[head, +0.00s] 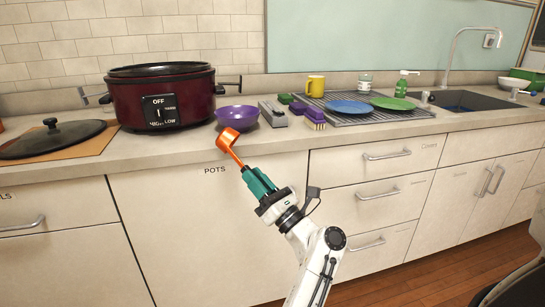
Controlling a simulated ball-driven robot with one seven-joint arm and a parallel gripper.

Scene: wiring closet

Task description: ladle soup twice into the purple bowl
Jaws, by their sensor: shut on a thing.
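The purple bowl (238,118) stands upright on the counter, right of the slow cooker. My gripper (254,178) is shut on the handle of an orange ladle (230,140). I hold the ladle in front of the counter's front edge, with its cup up at the left, just below and left of the bowl in the picture. Whether the cup holds soup I cannot tell. The dark red slow cooker (190,103) has its lid off, and its dial panel faces me. The soup inside is hidden from this angle.
The black lid (55,138) lies on a brown board (97,147) at the left. Right of the bowl are a grey object (273,115), a purple brush (315,117) and a drying rack with a blue plate (349,107) and green plate (392,103). A yellow mug (315,86) stands behind.

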